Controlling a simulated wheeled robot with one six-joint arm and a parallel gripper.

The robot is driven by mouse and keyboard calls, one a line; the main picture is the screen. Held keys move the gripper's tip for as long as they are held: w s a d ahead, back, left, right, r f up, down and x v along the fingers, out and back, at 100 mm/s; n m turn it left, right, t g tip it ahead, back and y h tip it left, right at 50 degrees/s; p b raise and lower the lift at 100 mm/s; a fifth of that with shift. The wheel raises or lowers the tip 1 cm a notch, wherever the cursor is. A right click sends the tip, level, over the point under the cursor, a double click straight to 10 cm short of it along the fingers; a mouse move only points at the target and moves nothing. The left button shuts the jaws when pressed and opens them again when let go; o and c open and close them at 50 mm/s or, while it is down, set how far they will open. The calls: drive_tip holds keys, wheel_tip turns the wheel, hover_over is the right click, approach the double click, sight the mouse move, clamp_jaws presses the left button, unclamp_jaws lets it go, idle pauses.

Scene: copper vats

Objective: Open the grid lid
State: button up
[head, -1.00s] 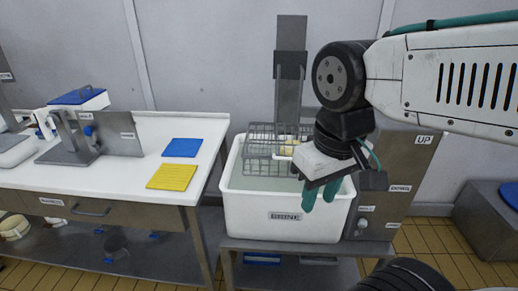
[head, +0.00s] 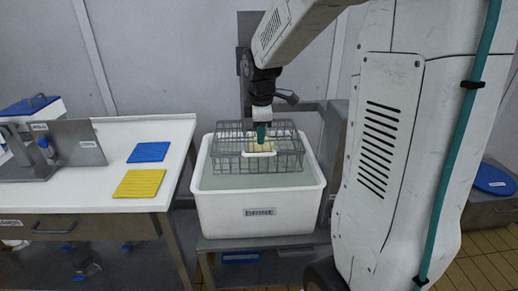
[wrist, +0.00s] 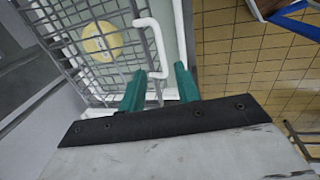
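The grid lid (head: 285,133) is a dark wire mesh over the white brine tub (head: 258,222). A white handle (head: 260,154) sits at its front middle. My gripper (head: 261,140) points down just above and behind this handle, hiding part of the mesh. In the wrist view the grid lid (wrist: 80,58) fills the upper left. The bent white handle (wrist: 158,50) shows between the two teal fingertips of my gripper (wrist: 160,70). The fingers stand apart, with no visible grip on the handle. I cannot tell exactly how deep the handle lies between them.
A pale yellow round piece (wrist: 101,41) lies beneath the mesh. A grey post (head: 246,75) rises behind the tub. Left is a white-topped table (head: 110,168) with a blue board (head: 149,152) and a yellow board (head: 139,184). Tiled floor lies right of the tub.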

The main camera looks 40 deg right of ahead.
sight(260, 155)
drive_tip(key=f, duration=0.4)
drive_tip(key=w+f, duration=0.1)
drive_tip(key=f, duration=0.1)
drive_tip(key=shift+d+f, duration=0.25)
drive_tip(key=shift+f, duration=0.1)
clamp_jaws()
